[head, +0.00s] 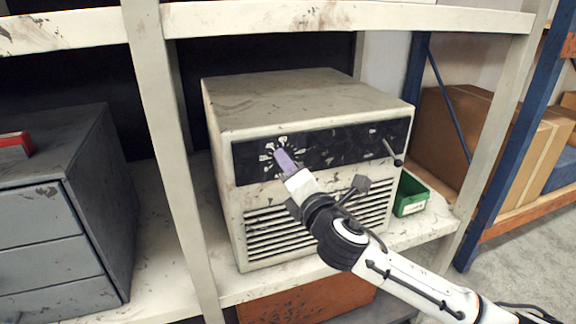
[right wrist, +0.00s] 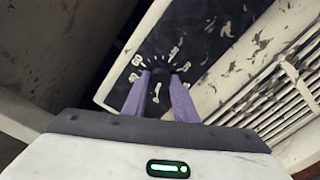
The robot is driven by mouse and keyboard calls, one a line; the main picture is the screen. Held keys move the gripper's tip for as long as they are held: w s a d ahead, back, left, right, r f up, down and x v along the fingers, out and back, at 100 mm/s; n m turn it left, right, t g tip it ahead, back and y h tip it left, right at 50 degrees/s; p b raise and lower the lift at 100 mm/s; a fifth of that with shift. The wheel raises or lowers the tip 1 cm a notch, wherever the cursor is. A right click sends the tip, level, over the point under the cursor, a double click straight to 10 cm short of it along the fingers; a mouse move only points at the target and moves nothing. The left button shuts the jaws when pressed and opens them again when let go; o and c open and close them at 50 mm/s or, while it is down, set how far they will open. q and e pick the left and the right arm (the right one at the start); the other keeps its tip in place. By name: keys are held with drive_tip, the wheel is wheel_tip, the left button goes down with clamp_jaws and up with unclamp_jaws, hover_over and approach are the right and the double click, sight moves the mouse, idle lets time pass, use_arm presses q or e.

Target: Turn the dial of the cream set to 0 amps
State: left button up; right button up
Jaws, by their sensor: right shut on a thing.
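The cream set (head: 300,100) is a worn box on the shelf in the head view, with a black panel across its upper front and vent slats below. Its dial (right wrist: 158,88) shows in the right wrist view as a dark knob with pale marks around it on the black panel. My right gripper (head: 282,158) reaches the panel's left part in the head view. In the right wrist view its two purple fingers (right wrist: 158,95) stand on both sides of the dial, shut on it. In the head view the gripper hides the dial. My left gripper is not in view.
A lever (head: 393,152) sticks out at the panel's right end. A green bin (head: 410,195) stands right of the set. A grey drawer cabinet (head: 60,215) stands left, behind a cream shelf post (head: 172,150). Cardboard boxes (head: 470,130) are on the right rack.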

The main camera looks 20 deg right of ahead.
drive_tip(key=shift+n, duration=1.5)
drive_tip(key=o, duration=1)
drive_tip(key=shift+o, duration=0.2)
drive_tip(key=shift+s, duration=0.1)
drive_tip(key=s+b, duration=0.1)
drive_tip(key=s, duration=0.9)
drive_tip(key=shift+d, duration=0.25)
